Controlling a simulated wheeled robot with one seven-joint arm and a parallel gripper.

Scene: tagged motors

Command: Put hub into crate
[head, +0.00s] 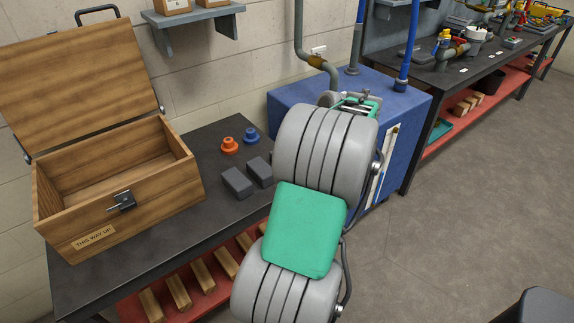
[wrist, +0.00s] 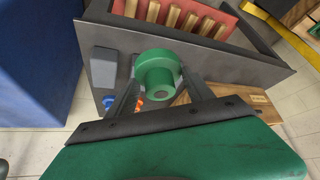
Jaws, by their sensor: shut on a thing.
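My gripper (wrist: 160,82) is shut on a green hub (wrist: 153,72), a wide disc with a narrower round boss, seen between the two dark fingers in the wrist view. In the head view my arm hides the hub and most of the gripper. The wooden crate (head: 150,207) stands on the left of the dark bench, its lid (head: 75,80) raised, its inside looking empty. Its front bears a latch and a "THIS WAY UP" label. My gripper is well to the right of the crate. An orange hub (head: 229,145) and a blue hub (head: 250,135) stand on the bench.
Two dark grey blocks (head: 237,182) lie on the dark bench (head: 215,215), right of the crate. A red shelf below holds several wooden bars. A blue cabinet (head: 290,105) with pipes stands right of the bench. A small wall shelf (head: 193,22) hangs above. Floor at right is mostly clear.

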